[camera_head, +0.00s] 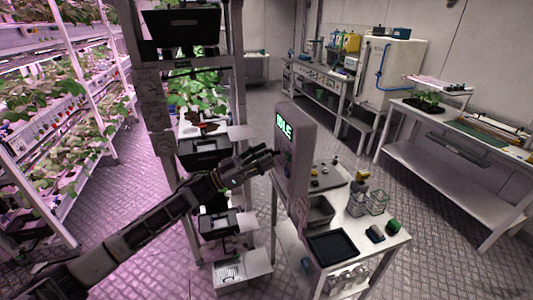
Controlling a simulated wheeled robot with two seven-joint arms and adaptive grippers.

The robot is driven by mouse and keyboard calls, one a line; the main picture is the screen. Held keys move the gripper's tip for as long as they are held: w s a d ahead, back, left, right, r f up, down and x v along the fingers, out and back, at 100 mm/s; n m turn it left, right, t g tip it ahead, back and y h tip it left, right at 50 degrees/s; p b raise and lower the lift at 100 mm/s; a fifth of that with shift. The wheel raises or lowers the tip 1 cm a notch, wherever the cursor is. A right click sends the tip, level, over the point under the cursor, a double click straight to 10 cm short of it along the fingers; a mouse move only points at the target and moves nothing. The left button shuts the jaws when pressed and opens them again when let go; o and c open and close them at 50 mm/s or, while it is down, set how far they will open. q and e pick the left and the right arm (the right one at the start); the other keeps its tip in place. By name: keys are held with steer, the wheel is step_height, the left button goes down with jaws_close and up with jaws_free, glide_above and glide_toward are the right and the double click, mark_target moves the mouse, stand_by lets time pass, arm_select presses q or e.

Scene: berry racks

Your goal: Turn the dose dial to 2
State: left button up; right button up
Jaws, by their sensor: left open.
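A grey upright panel box (299,140) stands on the white bench. A green lit display (284,127) on its face reads "IDLE". The face below the display is narrow and steeply angled, and I cannot make out the dose dial or its setting. My left gripper (268,158) is open, with its fingers pointing at the panel's face just below the display. It is close to the face, and I cannot tell whether it touches. It holds nothing that I can see. My right gripper is not in view.
The white bench (378,243) carries a black tray (332,246), a grey bin (318,211), wire baskets (377,201) and small items. A shelf column with black bins (204,152) stands left of the panel. Plant racks (50,130) line the far left. Floor is clear between bench and right table.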

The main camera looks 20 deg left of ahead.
arm_select(q)
steer(key=shift+w+d+r, duration=0.3)
steer(key=shift+w+d, duration=0.05)
steer(key=shift+d, duration=0.2)
steer(key=shift+c, duration=0.2)
steer(key=c, duration=1)
